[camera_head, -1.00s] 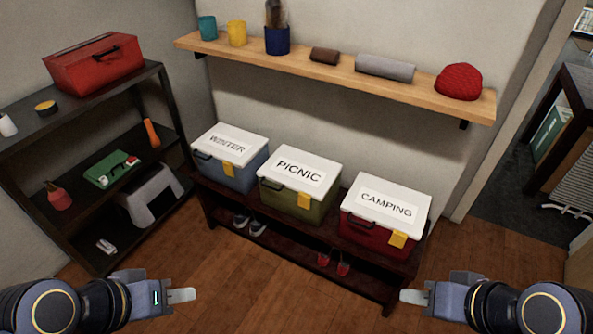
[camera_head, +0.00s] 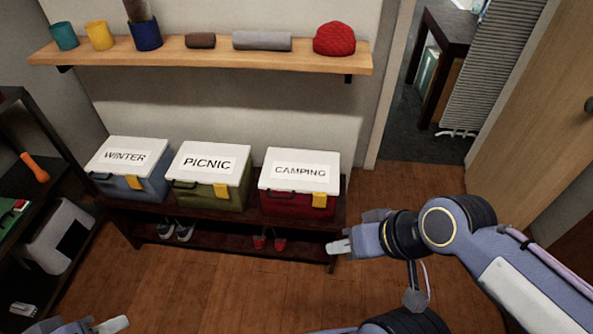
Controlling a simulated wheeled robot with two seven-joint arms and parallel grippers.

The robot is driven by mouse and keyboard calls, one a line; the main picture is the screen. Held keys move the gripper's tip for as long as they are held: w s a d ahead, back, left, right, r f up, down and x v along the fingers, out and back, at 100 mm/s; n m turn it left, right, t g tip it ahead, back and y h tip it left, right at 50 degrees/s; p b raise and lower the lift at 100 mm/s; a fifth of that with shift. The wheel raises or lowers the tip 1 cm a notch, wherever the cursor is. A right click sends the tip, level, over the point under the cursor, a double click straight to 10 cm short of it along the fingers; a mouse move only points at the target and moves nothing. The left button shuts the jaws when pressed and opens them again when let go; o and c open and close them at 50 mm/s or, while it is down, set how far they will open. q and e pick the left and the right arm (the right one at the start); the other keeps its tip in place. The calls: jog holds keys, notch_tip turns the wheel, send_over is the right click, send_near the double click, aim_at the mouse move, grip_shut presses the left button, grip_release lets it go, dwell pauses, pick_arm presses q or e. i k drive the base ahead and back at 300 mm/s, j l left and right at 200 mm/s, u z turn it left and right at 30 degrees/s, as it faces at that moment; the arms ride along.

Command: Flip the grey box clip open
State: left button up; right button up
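The grey box (camera_head: 150,188), blue-grey with a white lid (camera_head: 110,156) labelled WINTER, is leftmost of three boxes on a dark bench. Its yellow clip (camera_head: 134,183) hangs at the front right under the lid edge. The lid is down. Whether the clip is latched is too small to tell. My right gripper (camera_head: 338,247) is in front of the bench's right end, low and well away from this clip. My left gripper (camera_head: 114,325) is only partly in view at the bottom left edge. Neither visibly holds anything; the finger gaps cannot be made out.
The green PICNIC box (camera_head: 213,196) and the red CAMPING box (camera_head: 290,204) have similar clips. Shoes lie on the bench's (camera_head: 120,211) lower shelf. A wooden wall shelf (camera_head: 200,58) runs above. A dark rack (camera_head: 25,175) stands left. The wooden floor (camera_head: 210,290) in front is clear.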

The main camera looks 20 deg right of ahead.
aim_at(132, 180)
jog(key=i+j, duration=0.1)
jog(key=i, duration=0.3)
jog(key=i+j+z, duration=0.15)
jog(key=i, duration=0.25)
jog(key=i+j, duration=0.1)
jog(key=i, duration=0.3)
